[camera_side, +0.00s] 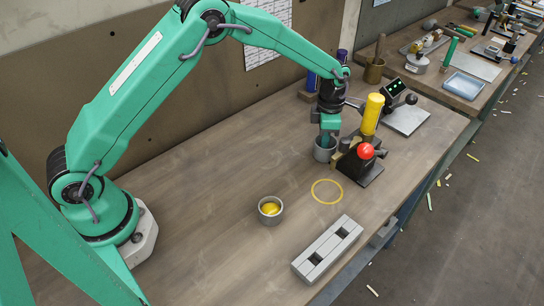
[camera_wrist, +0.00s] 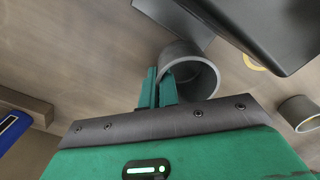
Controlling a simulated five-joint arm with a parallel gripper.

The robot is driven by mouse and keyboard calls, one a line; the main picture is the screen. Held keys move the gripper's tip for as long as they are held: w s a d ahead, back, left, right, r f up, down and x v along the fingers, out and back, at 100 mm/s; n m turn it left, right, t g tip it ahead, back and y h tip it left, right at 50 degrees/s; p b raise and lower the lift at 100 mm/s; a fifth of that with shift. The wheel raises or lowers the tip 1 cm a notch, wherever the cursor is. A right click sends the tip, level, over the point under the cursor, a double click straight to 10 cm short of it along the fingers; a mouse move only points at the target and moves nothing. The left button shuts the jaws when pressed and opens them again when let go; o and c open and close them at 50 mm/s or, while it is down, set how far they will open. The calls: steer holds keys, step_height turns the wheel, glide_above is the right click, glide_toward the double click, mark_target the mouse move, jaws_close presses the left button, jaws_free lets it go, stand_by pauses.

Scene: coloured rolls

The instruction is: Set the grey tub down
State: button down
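A grey tub (camera_side: 325,151) is at my gripper (camera_side: 328,137), left of the black hand press. In the wrist view the tub (camera_wrist: 203,72) is tilted in the picture with its open mouth facing the camera, and it looks empty. My gripper's two green fingers (camera_wrist: 158,88) are close together at the tub's rim, one on each side of its wall. I cannot tell whether the tub's base touches the table. A second grey tub (camera_side: 270,211), with yellow contents, stands on the table; a grey tub (camera_wrist: 299,112) also shows at the wrist view's right edge.
A yellow ring (camera_side: 327,191) is marked on bare table. The black press (camera_side: 358,166) has a red ball (camera_side: 366,151) and yellow handle (camera_side: 373,113), close beside the held tub. A grey slotted block (camera_side: 328,249) lies near the front edge. The table's left middle is clear.

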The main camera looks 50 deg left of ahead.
steer(key=shift+f, duration=0.1)
steer(key=c, duration=1.7)
jaws_free()
step_height(320, 180, up, 12)
steer(key=shift+r, duration=0.15)
